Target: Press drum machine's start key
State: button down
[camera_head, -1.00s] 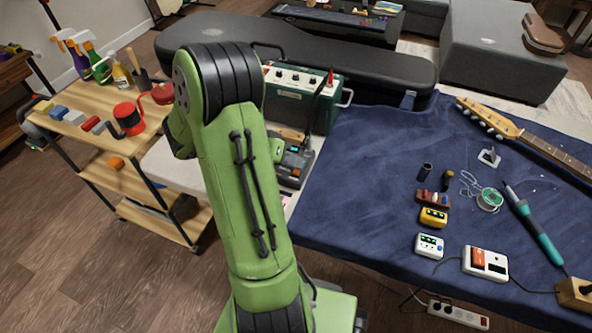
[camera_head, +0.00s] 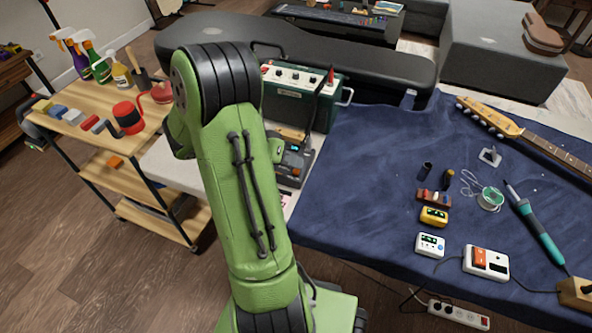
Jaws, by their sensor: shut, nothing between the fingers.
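A dark grey box with a small lit screen (camera_head: 296,160) stands at the left end of the workbench, just right of my green arm. It looks like the drum machine. My arm covers its left part, and its keys are too small to tell apart; I cannot make out the start key. A green part of my arm's far end shows at the box's left edge, overlapping it in the picture. My gripper's fingers are hidden behind the arm, so I cannot see whether they touch the box.
A green amplifier (camera_head: 300,98) with a row of knobs stands behind the box, near a black guitar case (camera_head: 390,65). A blue cloth (camera_head: 350,185) covers the bench to the right, holding small pedals, a soldering iron (camera_head: 540,235) and a guitar neck (camera_head: 550,148). A wooden cart stands left.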

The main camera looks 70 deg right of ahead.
jog(key=shift+f, duration=0.25)
jog(key=shift+f, duration=0.25)
dwell(0.3)
jog(key=shift+r, duration=0.7)
notch_tip(320, 180, up, 6)
jog(key=p, duration=0.5)
